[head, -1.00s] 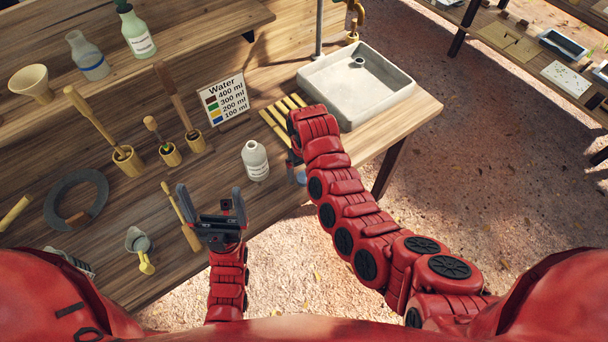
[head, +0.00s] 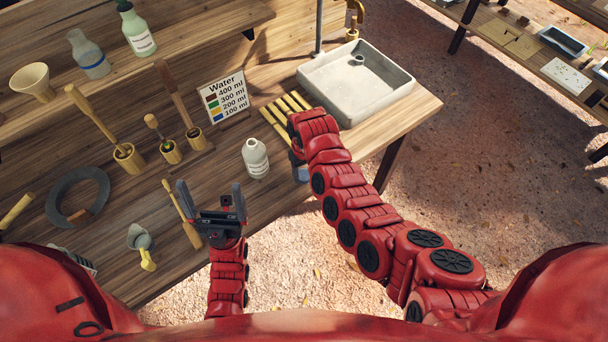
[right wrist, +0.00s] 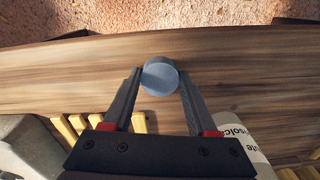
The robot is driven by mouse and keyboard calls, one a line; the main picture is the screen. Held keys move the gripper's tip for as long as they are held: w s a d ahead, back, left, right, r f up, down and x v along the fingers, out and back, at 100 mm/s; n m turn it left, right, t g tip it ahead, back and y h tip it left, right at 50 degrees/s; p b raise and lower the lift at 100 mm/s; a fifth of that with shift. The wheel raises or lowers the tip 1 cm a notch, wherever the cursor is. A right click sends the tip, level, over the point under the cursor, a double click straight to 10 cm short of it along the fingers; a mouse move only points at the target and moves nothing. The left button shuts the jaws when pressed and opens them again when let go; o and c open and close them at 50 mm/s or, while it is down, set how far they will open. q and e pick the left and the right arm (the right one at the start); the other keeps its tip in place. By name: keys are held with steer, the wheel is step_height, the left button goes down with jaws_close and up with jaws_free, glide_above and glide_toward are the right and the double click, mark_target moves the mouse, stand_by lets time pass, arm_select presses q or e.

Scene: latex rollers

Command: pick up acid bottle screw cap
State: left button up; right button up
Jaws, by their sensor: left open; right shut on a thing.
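A round grey-blue screw cap (right wrist: 160,78) is between the fingertips of my right gripper (right wrist: 159,72) in the right wrist view. The fingers are shut on it, and it is held over the wooden bench. In the head view, my right arm hides most of this gripper; a bluish bit of the cap (head: 302,175) shows near the bench's front edge. The white labelled bottle (head: 256,159) stands upright on the bench to the left, with no cap on its neck. My left gripper (head: 210,188) is open and empty near the front edge.
A stone sink (head: 325,88) and yellow slats (head: 278,115) lie behind my right gripper.

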jaws_close()
steer(key=shift+r, duration=0.15)
